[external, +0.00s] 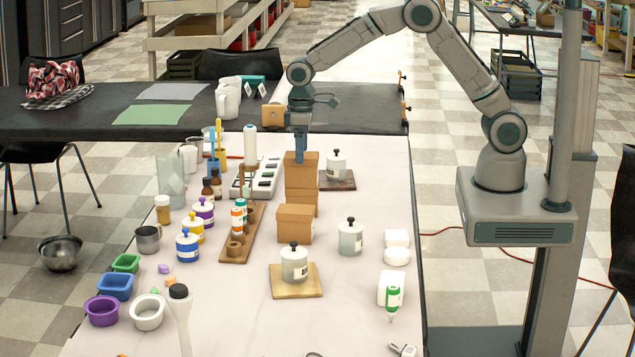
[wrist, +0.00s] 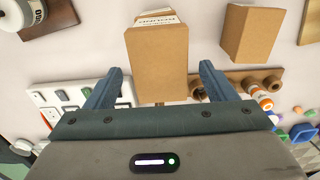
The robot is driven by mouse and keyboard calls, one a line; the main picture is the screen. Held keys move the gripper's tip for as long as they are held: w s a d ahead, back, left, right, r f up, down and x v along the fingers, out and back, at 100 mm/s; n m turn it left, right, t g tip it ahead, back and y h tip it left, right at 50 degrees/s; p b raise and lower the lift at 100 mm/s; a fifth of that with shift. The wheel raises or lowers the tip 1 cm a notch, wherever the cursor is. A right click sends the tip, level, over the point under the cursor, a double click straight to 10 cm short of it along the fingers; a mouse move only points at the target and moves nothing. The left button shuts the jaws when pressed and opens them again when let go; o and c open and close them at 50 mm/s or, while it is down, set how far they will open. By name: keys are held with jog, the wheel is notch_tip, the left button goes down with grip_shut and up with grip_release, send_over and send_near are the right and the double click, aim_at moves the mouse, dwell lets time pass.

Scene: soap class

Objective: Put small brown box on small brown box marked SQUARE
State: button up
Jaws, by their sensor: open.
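My gripper (external: 300,150) is open and points down at a stack of brown boxes on the white table. The upper small brown box (external: 301,172) appears to rest on a lower brown box (external: 302,202). In the wrist view the upper box (wrist: 157,65) lies between my two fingers (wrist: 160,85), with a gap on each side. A white label with print (wrist: 158,18) shows just past its edge, partly hidden, so I cannot read it surely. Another brown box (external: 295,224) stands in front of the stack, apart from it in the wrist view (wrist: 250,35).
A lidded jar (external: 336,164) on a dark board stands right of the stack. A wooden rack (external: 236,245) with small bottles is to the left. Jars (external: 350,238) and (external: 294,264) stand nearer the front. White soap blocks (external: 396,239) are at right.

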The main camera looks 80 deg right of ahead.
notch_tip(320, 180, up, 6)
jog(key=shift+s+r, duration=0.1)
jog(key=s+r+t, duration=0.1)
jog(key=s+r, duration=0.3)
jog(key=s, duration=0.3)
jog(key=s+r, duration=0.3)
jog(key=s, duration=0.4)
jog(key=s+a+f+t, duration=0.1)
jog(key=s+t, duration=0.1)
jog(key=s, duration=1.4)
jog(key=shift+s+f, duration=0.25)
jog(key=shift+s, duration=0.1)
